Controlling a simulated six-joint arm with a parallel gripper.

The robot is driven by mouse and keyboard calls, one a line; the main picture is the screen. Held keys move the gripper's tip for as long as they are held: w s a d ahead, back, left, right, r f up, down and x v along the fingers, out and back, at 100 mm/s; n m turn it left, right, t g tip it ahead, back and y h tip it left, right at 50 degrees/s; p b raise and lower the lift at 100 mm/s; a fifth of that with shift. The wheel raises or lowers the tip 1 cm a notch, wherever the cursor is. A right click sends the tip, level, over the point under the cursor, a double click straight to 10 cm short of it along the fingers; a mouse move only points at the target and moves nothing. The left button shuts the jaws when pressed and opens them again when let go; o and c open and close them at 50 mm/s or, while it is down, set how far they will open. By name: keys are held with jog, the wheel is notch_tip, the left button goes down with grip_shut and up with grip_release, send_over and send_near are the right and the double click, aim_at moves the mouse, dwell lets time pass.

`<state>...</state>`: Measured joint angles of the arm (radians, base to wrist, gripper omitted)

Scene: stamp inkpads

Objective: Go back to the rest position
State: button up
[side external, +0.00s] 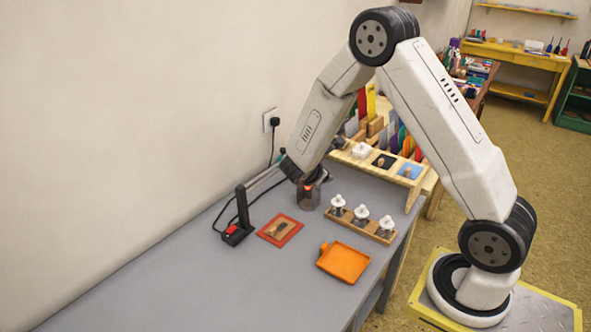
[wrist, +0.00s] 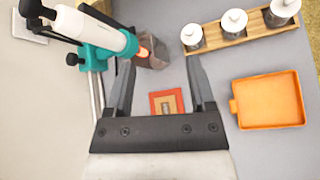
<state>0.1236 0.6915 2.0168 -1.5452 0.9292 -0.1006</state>
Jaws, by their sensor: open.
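My gripper (wrist: 160,62) is open in the wrist view, with nothing held between its fingers. Below and between them, a red-framed pad (wrist: 154,98) with a small brown block on it lies on the table; it also shows in the side view (side external: 270,236). In the side view my arm is bent down over the table's back part, and my fingers are hard to make out there. A wooden rack (wrist: 222,41) with three white-knobbed pieces stands to the right in the wrist view, also in the side view (side external: 350,224).
An orange tray (side external: 343,262) lies in front of the rack. A white and teal tool (wrist: 100,38) with a glowing tip stands close left of my fingers, beside a dark cup (wrist: 155,52). A pad holder (side external: 405,181) stands at the back. The grey table's front (side external: 230,295) is clear.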

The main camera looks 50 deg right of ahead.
jog(key=s+a+r+m+y, duration=0.2)
jog(key=s+a+m+y, duration=0.3)
jog(key=a, duration=0.4)
jog(key=s+a+r+m+y, duration=0.2)
jog(key=s+a+m+y, duration=0.4)
jog(key=s+a+m, duration=0.2)
jog(key=shift+s+a+r+m+t, duration=0.15)
jog(key=shift+a+r+m+t, duration=0.2)
jog(key=shift+a+m, duration=0.75)
